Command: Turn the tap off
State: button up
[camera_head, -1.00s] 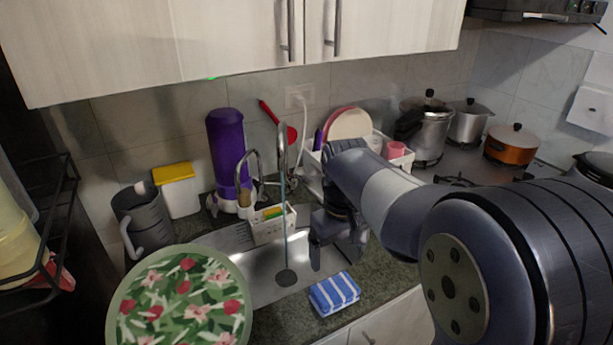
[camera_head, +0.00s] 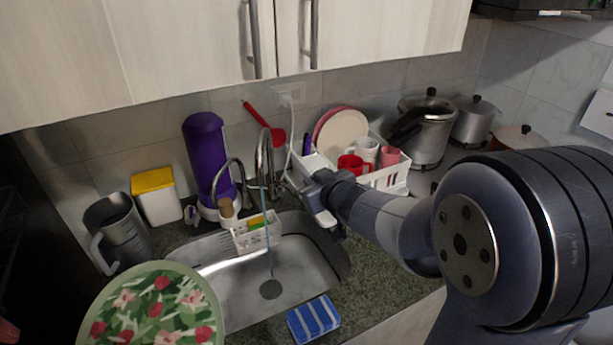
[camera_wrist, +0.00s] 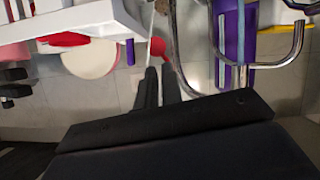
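The chrome tap (camera_head: 265,160) stands behind the sink, with its curved spout over the basin. A thin bluish stream of water (camera_head: 267,240) runs from it to the drain. In the wrist view, the tap's curved pipe (camera_wrist: 176,40) shows just right of my fingers. My gripper (camera_head: 318,205) is to the right of the tap, beside the white dish rack, apart from the tap. In the wrist view my gripper's fingers (camera_wrist: 160,80) lie close together with nothing seen between them. The tap's handle is not clearly made out.
A second, thinner curved spout (camera_head: 222,180) stands left of the tap, before a purple dispenser (camera_head: 208,155). A sponge caddy (camera_head: 255,233) hangs at the sink (camera_head: 310,262). The dish rack (camera_head: 385,178) is close on the right. A striped cloth (camera_head: 314,319) lies in front.

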jog(key=shift+s+a+r+y, duration=0.1)
jog(key=shift+a+r+y, duration=0.05)
jog(key=shift+a+y, duration=0.45)
grip_shut()
send_over(289, 188)
jog(key=s, duration=0.2)
notch_tip(289, 188, down, 4)
jog(key=f, duration=0.1)
jog(key=d+f+b, duration=0.1)
jog(key=f, duration=0.1)
jog(key=shift+s+d+f, duration=0.1)
jog(key=shift+d+f, duration=0.1)
jog(key=shift+d, duration=0.05)
jog(key=shift+f+b, duration=0.1)
jog(key=shift+b, duration=0.25)
